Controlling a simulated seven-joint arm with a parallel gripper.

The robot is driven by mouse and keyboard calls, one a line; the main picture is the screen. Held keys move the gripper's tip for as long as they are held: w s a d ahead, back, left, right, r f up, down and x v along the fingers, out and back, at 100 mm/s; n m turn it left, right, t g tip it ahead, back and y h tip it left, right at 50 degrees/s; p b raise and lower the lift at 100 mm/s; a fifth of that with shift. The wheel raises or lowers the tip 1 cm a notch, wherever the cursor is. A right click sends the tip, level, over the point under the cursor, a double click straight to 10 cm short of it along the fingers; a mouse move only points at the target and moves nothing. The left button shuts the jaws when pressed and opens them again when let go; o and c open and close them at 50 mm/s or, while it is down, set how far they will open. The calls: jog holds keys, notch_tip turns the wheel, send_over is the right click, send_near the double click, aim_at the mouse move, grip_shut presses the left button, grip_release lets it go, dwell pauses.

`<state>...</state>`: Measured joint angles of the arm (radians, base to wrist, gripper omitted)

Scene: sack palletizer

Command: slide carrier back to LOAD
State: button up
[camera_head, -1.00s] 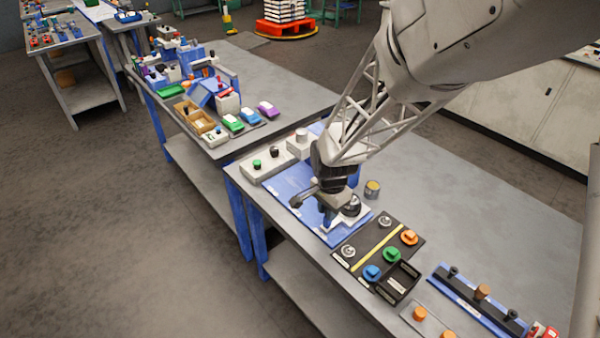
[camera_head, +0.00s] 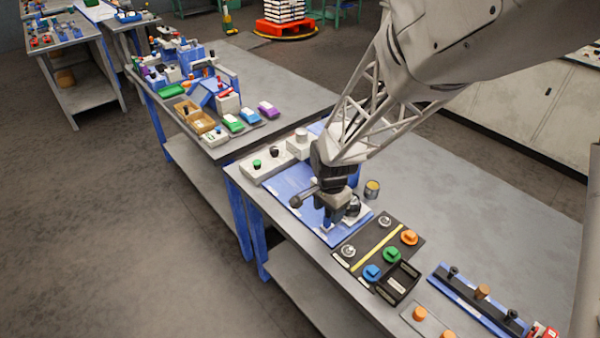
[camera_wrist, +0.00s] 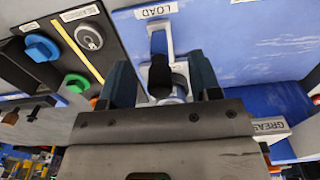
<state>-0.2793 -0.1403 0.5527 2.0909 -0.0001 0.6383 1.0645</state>
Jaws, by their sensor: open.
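My gripper (camera_wrist: 162,88) is open, its two dark fingers on either side of a black upright knob (camera_wrist: 160,72). The knob stands by a light round metal part (camera_wrist: 172,94), between the fingers; I cannot tell whether a finger touches either. I take these for the carrier, but its full shape is hidden by my gripper. A pale slotted strip (camera_wrist: 160,38) runs from there toward the LOAD label (camera_wrist: 155,10) on the blue plate. In the head view my gripper (camera_head: 338,216) is low over the blue plate (camera_head: 290,182), and a pale block (camera_head: 359,214) shows beside it.
A black panel (camera_head: 355,252) with a yellow stripe, coloured knobs and a black tray (camera_head: 398,281) lies to the right. Pale boxes (camera_head: 262,170) stand behind the plate. A small can (camera_head: 372,189) stands close by.

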jog(key=shift+r, duration=1.2)
jog(key=shift+r, duration=1)
jog(key=shift+r, duration=0.1)
jog(key=shift+r, duration=1.7)
